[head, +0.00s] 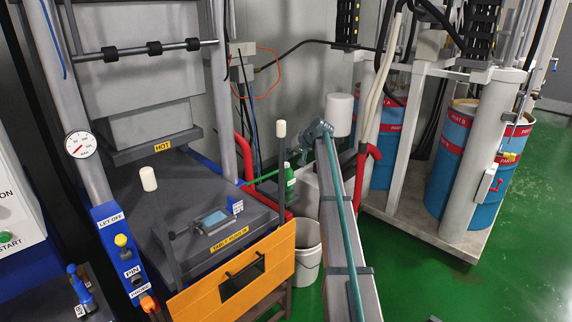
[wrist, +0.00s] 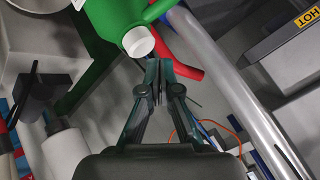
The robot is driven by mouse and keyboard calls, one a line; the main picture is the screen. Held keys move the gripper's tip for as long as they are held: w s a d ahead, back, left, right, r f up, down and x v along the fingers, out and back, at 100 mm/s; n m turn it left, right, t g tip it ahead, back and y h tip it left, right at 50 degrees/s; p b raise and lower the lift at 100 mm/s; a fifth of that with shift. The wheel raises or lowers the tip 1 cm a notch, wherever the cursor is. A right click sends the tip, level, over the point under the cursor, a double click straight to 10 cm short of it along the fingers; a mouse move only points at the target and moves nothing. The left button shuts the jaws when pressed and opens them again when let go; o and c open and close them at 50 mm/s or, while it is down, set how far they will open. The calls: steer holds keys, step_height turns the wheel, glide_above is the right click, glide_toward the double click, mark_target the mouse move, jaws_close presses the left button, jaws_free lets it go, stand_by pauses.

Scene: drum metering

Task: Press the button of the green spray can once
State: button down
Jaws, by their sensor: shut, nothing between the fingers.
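The green spray can (head: 289,182) stands between the grey table and the long grey beam in the head view. In the wrist view the can (wrist: 100,18) fills the top, with a round white part (wrist: 138,42) facing the camera; I cannot tell for sure whether this is its button. My gripper (wrist: 157,72) is shut and empty, its fingertips just below and slightly right of the white part in the picture. Whether they touch it I cannot tell. In the head view I cannot make out the fingertips.
A red pipe (wrist: 183,62) passes close by my fingertips in the wrist view. The grey table (head: 180,190) with its orange front panel (head: 205,292) stands left of the can. A white bucket (head: 308,252) stands below. Blue drums (head: 458,170) stand at the right. Green floor is clear at far right.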

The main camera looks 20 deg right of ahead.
mark_target(288, 163)
steer(key=shift+r, duration=0.15)
steer(key=shift+r+p, duration=0.8)
steer(key=shift+r, duration=1.55)
